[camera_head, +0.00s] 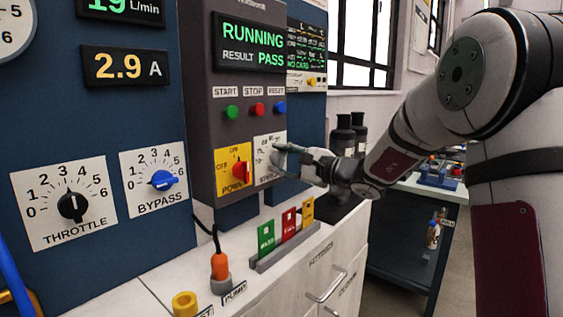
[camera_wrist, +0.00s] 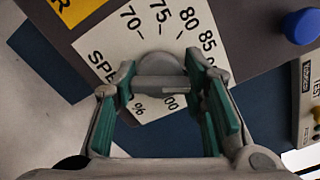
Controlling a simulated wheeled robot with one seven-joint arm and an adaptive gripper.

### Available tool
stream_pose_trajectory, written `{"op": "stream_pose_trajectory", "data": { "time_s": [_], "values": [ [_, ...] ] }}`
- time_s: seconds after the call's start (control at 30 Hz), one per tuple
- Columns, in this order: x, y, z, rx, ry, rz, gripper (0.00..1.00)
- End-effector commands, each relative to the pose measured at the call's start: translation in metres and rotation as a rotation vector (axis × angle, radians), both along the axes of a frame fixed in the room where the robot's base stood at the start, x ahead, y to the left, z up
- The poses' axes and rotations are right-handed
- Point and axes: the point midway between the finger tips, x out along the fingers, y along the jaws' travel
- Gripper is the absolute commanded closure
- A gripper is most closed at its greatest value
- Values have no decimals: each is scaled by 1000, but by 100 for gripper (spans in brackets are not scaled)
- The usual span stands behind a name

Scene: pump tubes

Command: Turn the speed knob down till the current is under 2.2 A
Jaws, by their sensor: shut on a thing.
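The speed knob (camera_wrist: 160,68) is a grey knob on a white dial plate (camera_wrist: 115,42) marked 70, 75, 80, 85 and 100 %. My gripper (camera_wrist: 165,85) is shut on the knob, with a green-padded finger on each side. In the head view my gripper (camera_head: 283,155) reaches the speed plate (camera_head: 263,145) from the right and hides the knob and part of the scale. The knob's pointer cannot be read. The current display (camera_head: 125,66) reads 2.9 A. The status screen (camera_head: 250,45) shows RUNNING and RESULT PASS.
The power switch (camera_head: 239,171) sits on a yellow plate just left of the speed plate. Start, stop and reset buttons (camera_head: 257,109) are above. Throttle (camera_head: 72,206) and bypass (camera_head: 163,180) knobs are on the left panel. Coloured tags (camera_head: 289,224) stand in a rack below.

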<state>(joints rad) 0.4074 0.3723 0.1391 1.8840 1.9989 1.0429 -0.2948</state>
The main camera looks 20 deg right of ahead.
Motion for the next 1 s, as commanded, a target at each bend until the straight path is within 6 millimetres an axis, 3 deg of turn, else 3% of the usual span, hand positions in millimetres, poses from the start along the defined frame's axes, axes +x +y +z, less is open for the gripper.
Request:
{"op": "stream_pose_trajectory", "data": {
  "time_s": [0.07, 0.1, 0.17, 0.57, 1.0],
  "values": [
    [0, 0, -1, -1, 3, 1, 89],
    [0, 0, -1, -1, 3, 1, 52],
    [0, 0, -1, -1, 2, 0, 40],
    [-4, -4, 0, 1, 1, -1, 40],
    [-68, -51, -1, 0, 3, -4, 40]
  ]
}}
